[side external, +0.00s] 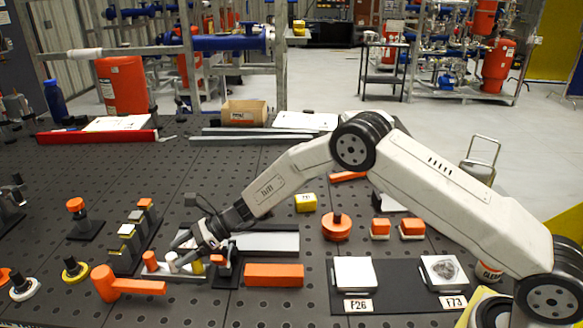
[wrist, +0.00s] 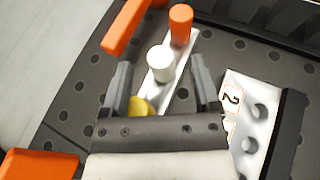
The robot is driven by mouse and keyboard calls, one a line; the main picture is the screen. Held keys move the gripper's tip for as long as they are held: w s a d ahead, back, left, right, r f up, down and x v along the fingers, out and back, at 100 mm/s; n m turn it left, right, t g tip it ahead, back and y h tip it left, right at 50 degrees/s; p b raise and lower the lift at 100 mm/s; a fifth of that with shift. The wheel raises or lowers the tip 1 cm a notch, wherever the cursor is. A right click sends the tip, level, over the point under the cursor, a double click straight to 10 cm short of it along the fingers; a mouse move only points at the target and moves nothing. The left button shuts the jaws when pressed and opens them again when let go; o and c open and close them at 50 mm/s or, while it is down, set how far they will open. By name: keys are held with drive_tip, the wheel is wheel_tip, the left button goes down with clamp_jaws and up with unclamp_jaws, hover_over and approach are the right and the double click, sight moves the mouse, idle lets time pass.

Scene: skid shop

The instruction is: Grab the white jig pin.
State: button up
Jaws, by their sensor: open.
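The white jig pin (wrist: 160,64) stands upright on a narrow pale strip (wrist: 185,60). It also shows in the side external view (side external: 171,259). An orange pin (wrist: 181,22) stands beyond it on the strip, and a yellow pin (wrist: 139,106) stands on the near side, partly hidden by my gripper's body. My gripper (wrist: 161,84) is open and empty. Its fingers lie on either side of the strip, with the white pin between their lines and slightly beyond the tips in the wrist view. In the side view my gripper (side external: 184,252) is low over the strip.
An orange hammer-shaped piece (side external: 125,284) lies left of the strip. An orange block (side external: 273,275) lies to its right. A numbered plate with holes (wrist: 250,115) is close beside the right finger. A stepped dark rack (side external: 133,238) stands behind and left.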

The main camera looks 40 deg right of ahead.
drive_tip(key=shift+w+a+f, duration=0.1)
drive_tip(key=shift+a+f, duration=0.1)
drive_tip(key=shift+a, duration=0.2)
clamp_jaws()
